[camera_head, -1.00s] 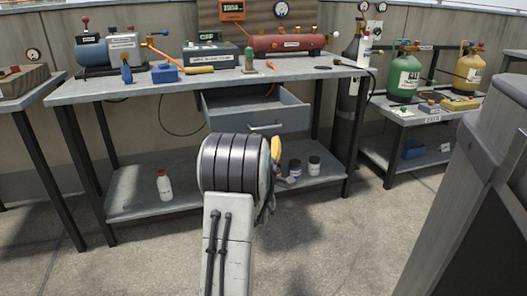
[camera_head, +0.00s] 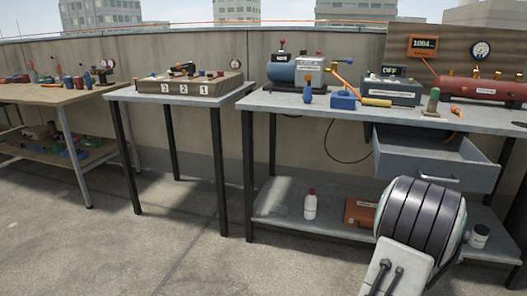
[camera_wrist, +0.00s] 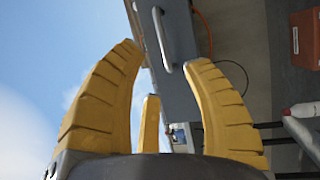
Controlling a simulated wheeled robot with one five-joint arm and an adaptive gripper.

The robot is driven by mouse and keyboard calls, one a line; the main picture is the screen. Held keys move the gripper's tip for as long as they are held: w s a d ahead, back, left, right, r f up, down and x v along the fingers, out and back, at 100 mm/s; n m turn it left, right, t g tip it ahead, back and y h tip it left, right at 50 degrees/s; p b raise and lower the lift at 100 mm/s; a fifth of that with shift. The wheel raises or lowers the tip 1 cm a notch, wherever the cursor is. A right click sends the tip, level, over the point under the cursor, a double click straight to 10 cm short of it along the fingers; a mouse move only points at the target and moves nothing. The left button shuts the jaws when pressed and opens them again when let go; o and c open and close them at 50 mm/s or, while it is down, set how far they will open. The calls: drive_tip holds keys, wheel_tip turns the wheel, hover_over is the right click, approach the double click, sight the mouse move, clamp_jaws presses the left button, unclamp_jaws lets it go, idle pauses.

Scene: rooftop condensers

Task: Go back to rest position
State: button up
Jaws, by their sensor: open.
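My gripper (camera_wrist: 166,55) shows in the wrist view with its yellow ribbed fingers spread apart. It is open, with nothing between the fingers. In the head view my dark, ribbed arm joint is at the lower right, in front of the workbench (camera_head: 300,104), and the fingers are hidden there. The bench's grey drawer (camera_head: 430,172) stands pulled open behind and above the arm joint. In the wrist view, turned on its side, the drawer front and handle (camera_wrist: 162,40) appear beyond the fingers.
A white bottle with a red cap (camera_head: 310,206) and a red-brown box (camera_head: 358,213) stand on the lower shelf. A smaller table (camera_head: 150,97) with a numbered wooden block (camera_head: 187,86) is to the left, then a wooden table (camera_head: 60,97). The concrete floor in front is clear.

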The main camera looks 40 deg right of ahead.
drive_tip(key=w+a+r+t+y+p, duration=0.2)
drive_tip(key=w+a+r+p, duration=0.2)
drive_tip(key=w+r+p, duration=0.15)
drive_tip(key=w+a+r+t+y+p, duration=0.25)
drive_tip(key=w+a+r+p, duration=0.2)
drive_tip(key=w, duration=0.25)
drive_tip(key=w+a+r+y+p, duration=0.4)
drive_tip(key=a+p, duration=0.2)
drive_tip(key=a, duration=0.2)
drive_tip(key=w+a+r+y+p, duration=0.35)
drive_tip(key=w+a+p, duration=0.2)
drive_tip(key=a, duration=0.35)
drive_tip(key=s+a+r+g+y+p, duration=0.1)
drive_tip(key=s+a+r+y+p, duration=0.1)
drive_tip(key=a+r+p, duration=0.3)
drive_tip(key=s+a+r+m+y+p, duration=0.1)
drive_tip(key=a+p, duration=0.2)
drive_tip(key=a, duration=0.4)
drive_tip(key=s+a+r+g+y+p, duration=0.1)
drive_tip(key=s+a+r+y+p, duration=0.1)
drive_tip(key=a+r+p, duration=0.3)
drive_tip(key=s+a+r+g+y+p, duration=0.2)
drive_tip(key=s+a+r+p, duration=0.3)
drive_tip(key=s+a, duration=0.5)
drive_tip(key=s+g+p, duration=0.1)
drive_tip(key=s+p, duration=0.1)
drive_tip(key=shift+a+r+m+p, duration=0.15)
drive_tip(key=shift+a+m+p, duration=0.25)
